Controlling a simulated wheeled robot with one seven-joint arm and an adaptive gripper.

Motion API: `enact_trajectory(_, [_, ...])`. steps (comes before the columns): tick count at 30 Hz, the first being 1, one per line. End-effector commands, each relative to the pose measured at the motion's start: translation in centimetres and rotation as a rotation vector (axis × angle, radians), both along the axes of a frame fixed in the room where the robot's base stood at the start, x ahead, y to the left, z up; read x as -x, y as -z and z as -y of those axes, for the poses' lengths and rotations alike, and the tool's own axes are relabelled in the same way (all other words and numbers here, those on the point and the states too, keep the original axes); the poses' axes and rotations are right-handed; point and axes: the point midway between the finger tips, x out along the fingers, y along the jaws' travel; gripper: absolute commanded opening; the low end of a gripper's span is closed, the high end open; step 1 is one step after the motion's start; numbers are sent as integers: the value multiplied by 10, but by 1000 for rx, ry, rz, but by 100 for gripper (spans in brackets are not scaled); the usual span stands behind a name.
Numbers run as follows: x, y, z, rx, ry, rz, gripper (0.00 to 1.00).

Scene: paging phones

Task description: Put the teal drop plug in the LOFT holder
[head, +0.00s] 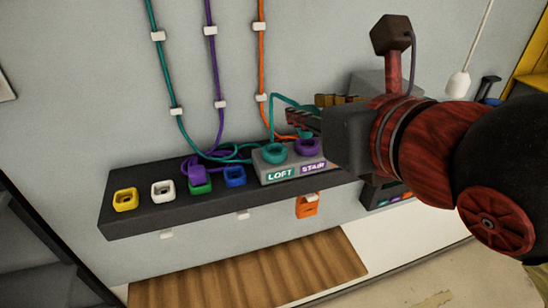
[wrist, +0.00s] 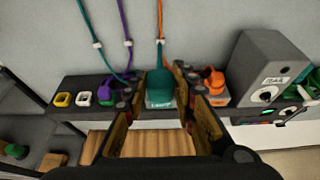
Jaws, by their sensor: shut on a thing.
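The LOFT holder (head: 272,158) is the left part of a grey block on the dark shelf, with a teal ring on top and a LOFT label. My gripper (head: 303,120) is above the block in the head view, and its own body hides much of what it holds. In the wrist view the teal drop plug (wrist: 160,86) stands between the two fingers of my gripper, which are shut on it. The LOFT label shows just below the plug in that view. Whether the plug touches the holder I cannot tell. Its teal cord (head: 276,96) loops up to the gripper.
The STAIR holder (head: 307,148) with a purple ring is beside LOFT. Yellow (head: 126,199), white (head: 163,190), green and blue (head: 235,177) holders line the shelf; a purple plug sits at the green one. An orange plug (wrist: 214,82) and grey box (wrist: 264,70) are to the right.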

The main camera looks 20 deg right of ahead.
Motion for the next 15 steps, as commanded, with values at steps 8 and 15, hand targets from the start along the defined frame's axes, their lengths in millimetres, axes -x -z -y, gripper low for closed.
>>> enact_trajectory(8, [-35,21,4,0,7,-7,1])
enact_trajectory(15, [-89,45,6,0,4,-6,1])
